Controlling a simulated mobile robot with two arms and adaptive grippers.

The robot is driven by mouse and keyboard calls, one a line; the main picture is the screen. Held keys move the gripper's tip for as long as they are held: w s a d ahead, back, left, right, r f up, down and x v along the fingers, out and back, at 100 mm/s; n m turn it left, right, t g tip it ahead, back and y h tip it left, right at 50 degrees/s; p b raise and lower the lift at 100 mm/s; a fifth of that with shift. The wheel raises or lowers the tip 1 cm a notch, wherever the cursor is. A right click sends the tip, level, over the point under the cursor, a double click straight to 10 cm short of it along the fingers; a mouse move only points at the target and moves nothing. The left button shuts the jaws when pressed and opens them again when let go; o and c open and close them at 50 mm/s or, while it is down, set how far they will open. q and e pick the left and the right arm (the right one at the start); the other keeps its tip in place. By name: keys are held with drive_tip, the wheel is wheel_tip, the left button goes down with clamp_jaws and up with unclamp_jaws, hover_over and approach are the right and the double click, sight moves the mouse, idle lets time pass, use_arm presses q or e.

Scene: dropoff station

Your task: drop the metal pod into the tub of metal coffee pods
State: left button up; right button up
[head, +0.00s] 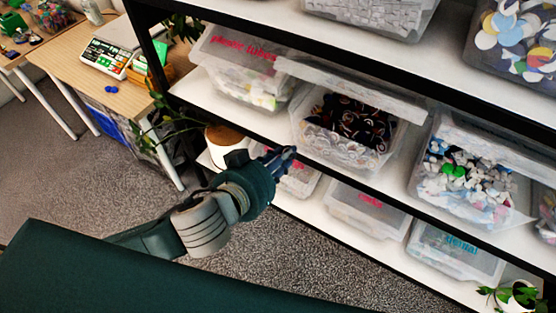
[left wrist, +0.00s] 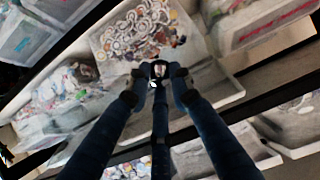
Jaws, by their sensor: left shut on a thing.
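My left gripper (head: 285,156) is in front of the lower left side of the clear tub of coffee pods (head: 338,170) in the head view. The tub stands on the middle shelf, with many dark and silver round pods (head: 350,118) inside. In the left wrist view, the gripper (left wrist: 158,76) is shut on a small metal pod (left wrist: 158,70), mostly hidden by the fingertips. The tub (left wrist: 222,86) lies beyond the fingertips there, and the held pod appears apart from it. My right gripper is not in view.
A lid (head: 350,82) stands tilted at the tub's back. Other bins flank it: one with red writing (head: 235,50) at left and one with mixed bits (head: 470,185) at right. The shelf above (head: 300,38) limits height. A plant pot (head: 222,140) is near the arm.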

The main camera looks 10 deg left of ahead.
use_arm(q)
drive_tip(key=w+d+f+b, duration=0.1)
drive_tip(key=w+d, duration=0.2)
drive_tip(key=w, duration=0.7)
drive_tip(key=w+d+f, duration=0.1)
drive_tip(key=w+d, duration=0.2)
drive_tip(key=w, duration=0.7)
drive_tip(key=shift+d+b, duration=0.2)
drive_tip(key=shift+b, duration=0.2)
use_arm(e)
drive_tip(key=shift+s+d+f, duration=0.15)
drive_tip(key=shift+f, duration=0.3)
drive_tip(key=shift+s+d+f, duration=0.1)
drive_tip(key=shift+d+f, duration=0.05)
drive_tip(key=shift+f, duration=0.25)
use_arm(q)
drive_tip(key=o, duration=0.8)
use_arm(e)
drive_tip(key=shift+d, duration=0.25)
use_arm(q)
drive_tip(key=shift+s+r, duration=0.1)
drive_tip(key=shift+s, duration=0.05)
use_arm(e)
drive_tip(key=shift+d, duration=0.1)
use_arm(q)
drive_tip(key=v, duration=1.1)
drive_tip(key=shift+s+a+r, duration=0.15)
drive_tip(key=shift+s, duration=0.2)
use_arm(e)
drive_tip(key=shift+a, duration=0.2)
